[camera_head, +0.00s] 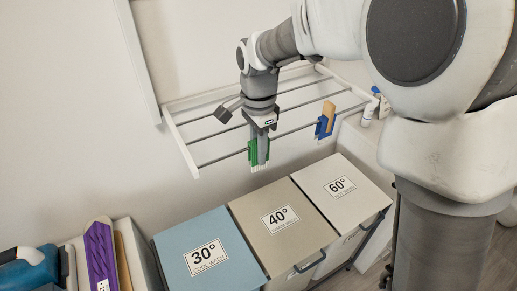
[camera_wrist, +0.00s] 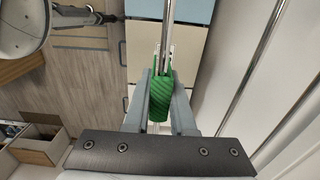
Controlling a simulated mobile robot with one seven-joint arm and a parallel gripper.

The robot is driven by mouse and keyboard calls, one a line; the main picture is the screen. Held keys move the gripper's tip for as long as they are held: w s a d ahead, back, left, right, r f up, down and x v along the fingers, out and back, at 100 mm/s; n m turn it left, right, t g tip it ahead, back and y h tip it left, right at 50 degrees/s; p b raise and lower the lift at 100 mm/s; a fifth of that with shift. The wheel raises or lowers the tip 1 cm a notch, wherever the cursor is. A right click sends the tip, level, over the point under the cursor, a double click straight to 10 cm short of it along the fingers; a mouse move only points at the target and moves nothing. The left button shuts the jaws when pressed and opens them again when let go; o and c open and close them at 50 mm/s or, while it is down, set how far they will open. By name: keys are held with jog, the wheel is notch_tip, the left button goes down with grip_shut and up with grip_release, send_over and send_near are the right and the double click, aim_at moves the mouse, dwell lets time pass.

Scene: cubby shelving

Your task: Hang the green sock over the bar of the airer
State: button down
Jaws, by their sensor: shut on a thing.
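The green sock (camera_head: 252,153) is at the front bar of the white wall airer (camera_head: 187,157), left of its middle. My gripper (camera_head: 261,152) points down there and is shut on the sock, with green showing on both sides of a grey finger. In the wrist view the sock (camera_wrist: 160,100) sits between the two fingers, in line with a metal bar (camera_wrist: 168,30) running up the picture. The sock looks folded over this bar, but its underside is hidden, so I cannot tell whether the bar bears it.
A blue and tan item (camera_head: 321,128) hangs on the same bar to the right. Lidded bins marked 30° (camera_head: 190,248), 40° (camera_head: 275,200) and 60° (camera_head: 335,172) stand below. A purple item (camera_head: 99,250) is at lower left. The front bar is bare between the sock and the blue item.

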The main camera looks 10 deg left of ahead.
jog(key=c, duration=0.7)
grip_release()
notch_tip(320, 180, up, 16)
jog(key=r, duration=0.1)
jog(key=s+d+n+t, duration=0.3)
jog(key=s+d+n, duration=0.35)
jog(key=d, duration=0.65)
jog(key=shift+s+d+f+n+t+p, duration=0.1)
jog(key=shift+s+d+f+n+t, duration=0.5)
jog(key=shift+s+d+f, duration=0.95)
jog(key=shift+s+d+f+n+t+p, duration=0.2)
jog(key=shift+s+d+f+n, duration=0.65)
jog(key=shift+s, duration=1.35)
jog(key=shift+s+d+f+n+t+p, duration=0.1)
jog(key=shift+s+d+f+n+t, duration=0.65)
jog(key=shift+s+d, duration=0.85)
